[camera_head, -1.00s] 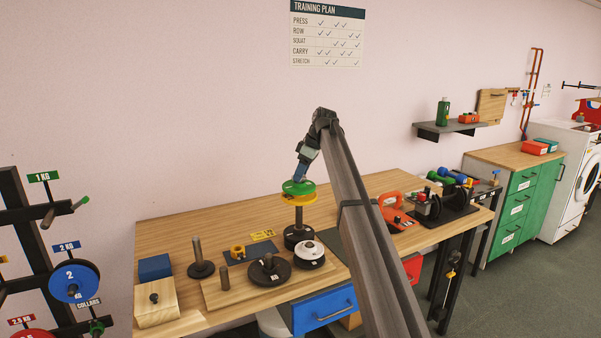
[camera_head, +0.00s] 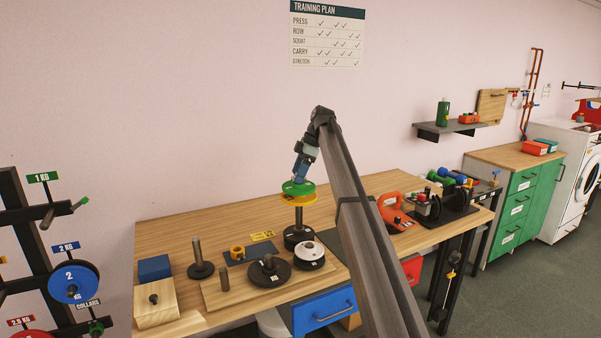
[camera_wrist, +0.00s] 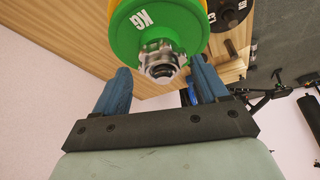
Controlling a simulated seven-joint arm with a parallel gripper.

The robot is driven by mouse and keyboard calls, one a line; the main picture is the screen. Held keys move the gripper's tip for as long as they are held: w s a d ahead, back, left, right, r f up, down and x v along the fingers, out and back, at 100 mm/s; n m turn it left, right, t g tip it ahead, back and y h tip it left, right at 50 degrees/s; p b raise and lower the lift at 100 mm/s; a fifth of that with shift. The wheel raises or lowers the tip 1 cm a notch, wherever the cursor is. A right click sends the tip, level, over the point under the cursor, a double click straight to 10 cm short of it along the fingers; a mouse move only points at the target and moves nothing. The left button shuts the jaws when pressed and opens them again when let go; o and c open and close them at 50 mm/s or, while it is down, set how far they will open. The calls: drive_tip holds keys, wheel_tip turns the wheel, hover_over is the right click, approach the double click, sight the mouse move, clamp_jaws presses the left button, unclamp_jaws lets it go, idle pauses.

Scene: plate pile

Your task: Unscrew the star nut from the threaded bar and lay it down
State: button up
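The silvery star nut (camera_wrist: 162,66) shows in the wrist view at the centre of the green plate (camera_wrist: 150,30). It sits at the end of the threaded bar, which is mostly hidden there. In the head view the green plate (camera_head: 297,188) and a yellow plate (camera_head: 298,199) sit high on a dark upright post (camera_head: 299,217); the nut is too small to make out. My gripper (camera_wrist: 160,75) is open, with one blue finger on each side of the nut and visible gaps between. In the head view my gripper (camera_head: 299,178) points down just above the green plate.
Bare wood lies at the back left.

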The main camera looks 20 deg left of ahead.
drive_tip(key=shift+d, duration=0.15)
drive_tip(key=shift+s+m+t, duration=0.15)
drive_tip(key=shift+m+t, duration=0.25)
drive_tip(key=shift+m, duration=0.5)
drive_tip(key=m+t, duration=0.1)
drive_tip(key=m, duration=0.2)
drive_tip(key=m+t, duration=0.1)
drive_tip(key=m, duration=0.3)
drive_tip(key=shift+t, duration=0.4)
drive_tip(key=m+t, duration=0.1)
drive_tip(key=m, duration=0.3)
drive_tip(key=shift+h, duration=0.4)
drive_tip(key=m, duration=0.2)
drive_tip(key=m+t+h, duration=0.1)
drive_tip(key=m, duration=0.2)
drive_tip(key=shift+t, duration=0.3)
